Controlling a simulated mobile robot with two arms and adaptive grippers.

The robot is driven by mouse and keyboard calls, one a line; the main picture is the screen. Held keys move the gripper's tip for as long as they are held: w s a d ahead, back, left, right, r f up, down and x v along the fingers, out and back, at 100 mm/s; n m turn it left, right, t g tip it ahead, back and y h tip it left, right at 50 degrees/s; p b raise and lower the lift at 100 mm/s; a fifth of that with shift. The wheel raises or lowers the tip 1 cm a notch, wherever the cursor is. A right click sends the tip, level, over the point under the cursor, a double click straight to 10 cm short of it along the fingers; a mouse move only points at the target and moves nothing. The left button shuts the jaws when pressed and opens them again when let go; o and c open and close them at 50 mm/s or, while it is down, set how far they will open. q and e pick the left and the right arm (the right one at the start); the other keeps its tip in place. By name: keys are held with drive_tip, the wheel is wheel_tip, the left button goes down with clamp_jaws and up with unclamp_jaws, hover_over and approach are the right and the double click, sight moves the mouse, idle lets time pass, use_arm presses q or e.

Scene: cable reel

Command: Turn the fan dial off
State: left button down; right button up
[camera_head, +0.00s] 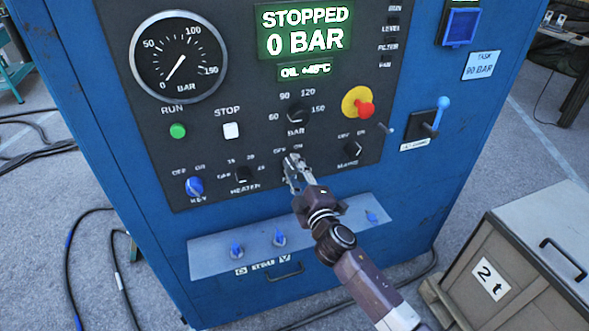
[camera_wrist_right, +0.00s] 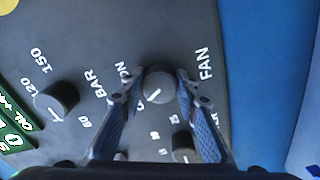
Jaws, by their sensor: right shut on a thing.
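The fan dial (camera_wrist_right: 157,80) is a small round dark knob on the black control panel, with the word FAN beside it in the right wrist view. My right gripper (camera_wrist_right: 160,88) has one finger on each side of the knob and is shut on it. A white mark on the knob points to the lower left in that view, towards partly hidden lettering. In the head view my right gripper (camera_head: 293,170) reaches the panel just below the OFF and ON labels and covers most of the dial. My left gripper is not in view.
The bar dial (camera_head: 297,113), heater dial (camera_head: 244,175) and another off-on switch (camera_head: 353,149) sit close around. The red emergency button (camera_head: 365,109) is above right. The display (camera_head: 303,30) reads STOPPED, 0 BAR. A crate (camera_head: 505,270) stands at lower right.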

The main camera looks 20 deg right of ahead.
idle(0.4)
drive_tip(key=o, duration=1.2)
drive_tip(key=shift+c, duration=0.2)
drive_tip(key=s, duration=1.2)
drive_tip(key=shift+d, duration=0.2)
